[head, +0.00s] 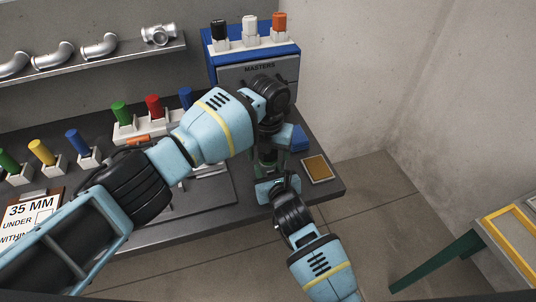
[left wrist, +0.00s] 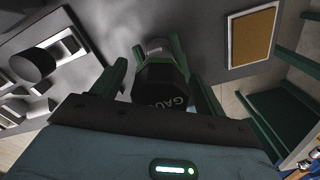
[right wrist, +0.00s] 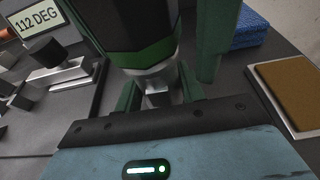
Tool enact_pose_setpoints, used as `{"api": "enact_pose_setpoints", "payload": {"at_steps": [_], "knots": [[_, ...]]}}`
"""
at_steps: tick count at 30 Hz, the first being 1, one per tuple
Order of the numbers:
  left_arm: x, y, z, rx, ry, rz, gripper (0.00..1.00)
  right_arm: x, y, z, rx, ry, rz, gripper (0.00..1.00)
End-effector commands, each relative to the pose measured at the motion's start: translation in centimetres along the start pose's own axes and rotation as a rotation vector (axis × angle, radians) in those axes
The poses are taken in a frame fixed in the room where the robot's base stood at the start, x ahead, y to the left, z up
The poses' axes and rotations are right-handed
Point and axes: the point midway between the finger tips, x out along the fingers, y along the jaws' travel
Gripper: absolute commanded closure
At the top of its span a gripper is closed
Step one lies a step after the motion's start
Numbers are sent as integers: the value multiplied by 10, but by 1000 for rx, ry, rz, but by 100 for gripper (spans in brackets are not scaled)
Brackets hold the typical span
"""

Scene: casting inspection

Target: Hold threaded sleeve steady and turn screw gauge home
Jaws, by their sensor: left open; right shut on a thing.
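The screw gauge (left wrist: 166,98), a black head marked "GAU…", shows in the left wrist view. In the right wrist view its dark body (right wrist: 135,25) with a green band stands above the silver threaded sleeve (right wrist: 155,82). My left gripper (left wrist: 150,62) is open, its green fingers on either side of the gauge head. My right gripper (right wrist: 157,94) is shut on the sleeve from the front, low near the table. In the head view my left arm and hand mostly hide both parts. How far the screw is in cannot be told.
A blue and grey MASTERS case (head: 258,68) stands behind. A blue cloth (right wrist: 240,24) and a framed brown pad (head: 317,169) lie to the right. A "112 DEG" display (right wrist: 36,22) is at left. Several coloured plugs stand along the bench. Pipe fittings sit on a shelf (head: 90,62).

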Motion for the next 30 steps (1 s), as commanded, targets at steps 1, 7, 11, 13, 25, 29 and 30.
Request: {"api": "enact_pose_setpoints", "payload": {"at_steps": [1, 7, 11, 13, 25, 29, 30], "knots": [[1, 0, 0, -1, 0, 0, 27, 0, 0, -5, 0, 9, -1, 100], [-12, 0, 1, -1, -3, -1, 27, 0, 0, -5, 0, 9, -1, 100], [-33, 0, 1, -1, -4, 0, 27, 0, 0, -5, -1, 9, -1, 100], [-48, 0, 1, 0, -5, 0, 27, 0, 0, -5, 0, 9, -1, 100], [-112, 0, 0, 0, -1, 0, 27, 0, 0, -5, 0, 9, -1, 100], [-119, 0, 0, 0, -1, -1, 27, 0, 0, -5, 0, 9, -1, 100], [-120, 0, 0, 0, 0, -1, 27, 0, 0, -5, 0, 9, -1, 100]]}}
